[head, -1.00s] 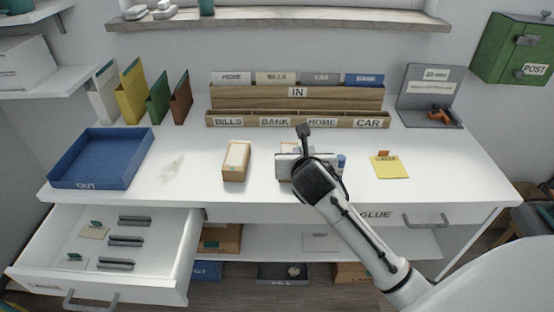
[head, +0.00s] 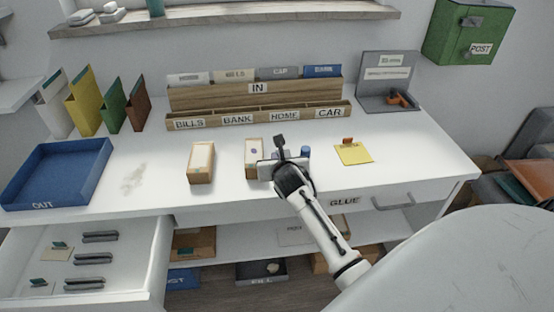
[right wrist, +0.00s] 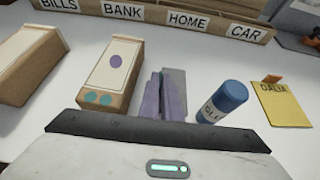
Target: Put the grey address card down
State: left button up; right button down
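My right gripper (right wrist: 166,98) is over the front middle of the white desk, beside a wooden box with a purple dot (right wrist: 117,62). In the head view the right gripper (head: 279,150) hides the card. My left gripper is not in view.
A blue glue bottle (right wrist: 222,100) stands close right of the gripper. A yellow note (head: 353,153) lies farther right. Another box (head: 201,163) is to the left. A wooden rack (head: 258,110) is behind. A blue tray (head: 57,170) and an open drawer (head: 130,285) are at left.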

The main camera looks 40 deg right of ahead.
jog(key=shift+f, duration=0.15)
jog(key=c, duration=2)
grip_release()
